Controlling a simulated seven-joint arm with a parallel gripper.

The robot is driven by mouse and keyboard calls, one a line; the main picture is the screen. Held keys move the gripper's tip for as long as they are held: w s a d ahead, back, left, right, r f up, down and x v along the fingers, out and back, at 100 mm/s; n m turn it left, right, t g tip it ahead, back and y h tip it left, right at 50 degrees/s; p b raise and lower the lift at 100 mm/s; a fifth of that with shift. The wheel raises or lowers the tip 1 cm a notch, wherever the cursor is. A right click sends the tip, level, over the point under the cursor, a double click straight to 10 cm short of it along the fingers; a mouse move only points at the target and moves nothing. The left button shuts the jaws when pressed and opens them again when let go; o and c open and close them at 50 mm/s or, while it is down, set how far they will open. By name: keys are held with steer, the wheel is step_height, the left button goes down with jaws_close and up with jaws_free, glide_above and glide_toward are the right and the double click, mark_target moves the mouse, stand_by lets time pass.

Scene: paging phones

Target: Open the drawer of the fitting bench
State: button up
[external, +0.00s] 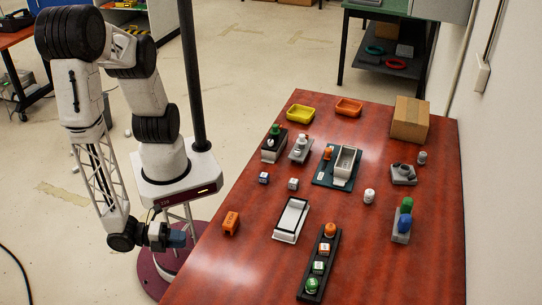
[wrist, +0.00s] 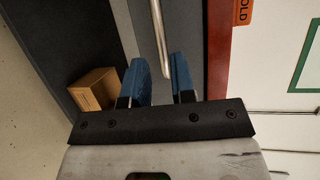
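The fitting bench (external: 258,215) has a glossy red-brown top with many small items on it. In the external view its drawer is hidden on the side facing my arm. My gripper (external: 180,237) is low at the bench's left edge, beside the top. In the wrist view a metal bar handle (wrist: 159,38) runs in front of a dark grey panel (wrist: 190,35), likely the drawer front. The blue fingers of my gripper (wrist: 159,80) are apart, one on each side of the handle's near end. No contact with the handle shows, and the depth between them is unclear.
An orange HOLD block (external: 231,223) stands near the bench edge close to my gripper; it also shows in the wrist view (wrist: 243,12). A cardboard box (wrist: 95,89) lies left of the fingers. Trays (external: 301,114) and fixtures (external: 289,219) occupy the top.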

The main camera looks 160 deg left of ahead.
steer(key=shift+a, duration=0.1)
steer(key=shift+x, duration=3.8)
jaws_close()
